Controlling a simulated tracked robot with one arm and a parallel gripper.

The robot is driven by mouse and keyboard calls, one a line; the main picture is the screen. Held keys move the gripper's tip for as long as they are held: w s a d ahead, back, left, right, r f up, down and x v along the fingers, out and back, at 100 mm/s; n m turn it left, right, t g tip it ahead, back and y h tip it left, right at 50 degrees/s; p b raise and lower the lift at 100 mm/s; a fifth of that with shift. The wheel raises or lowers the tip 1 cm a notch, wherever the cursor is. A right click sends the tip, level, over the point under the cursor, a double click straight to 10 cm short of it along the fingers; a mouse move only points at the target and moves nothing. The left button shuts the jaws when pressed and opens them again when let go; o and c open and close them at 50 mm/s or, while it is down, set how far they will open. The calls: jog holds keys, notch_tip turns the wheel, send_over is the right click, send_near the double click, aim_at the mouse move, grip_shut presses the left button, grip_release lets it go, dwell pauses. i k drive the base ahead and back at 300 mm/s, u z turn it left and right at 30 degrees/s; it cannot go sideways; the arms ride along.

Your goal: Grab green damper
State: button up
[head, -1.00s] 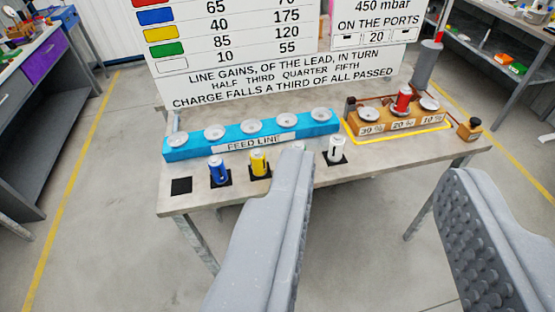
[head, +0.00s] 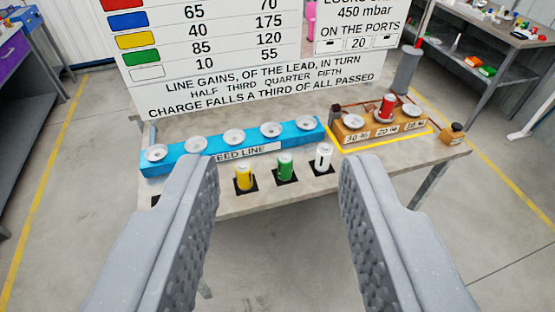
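The green damper (head: 285,167) is a small green cylinder with a pale top. It stands upright on a black square near the table's front edge, between the yellow damper (head: 244,177) and the white damper (head: 322,157). My gripper (head: 276,168) is open and empty, with its two grey fingers wide apart in the foreground. The green damper shows in the gap between the fingers, beyond the tips and touching neither. The blue damper is not visible; the left finger covers that part of the table.
The blue feed line block (head: 308,131) with several metal discs lies behind the dampers. A wooden block (head: 347,133) at the right carries a red damper (head: 387,107) inside a yellow outline. A large sign (head: 235,75) stands behind.

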aim_at(286, 161)
jog(key=i, duration=0.85)
jog(key=z, duration=0.05)
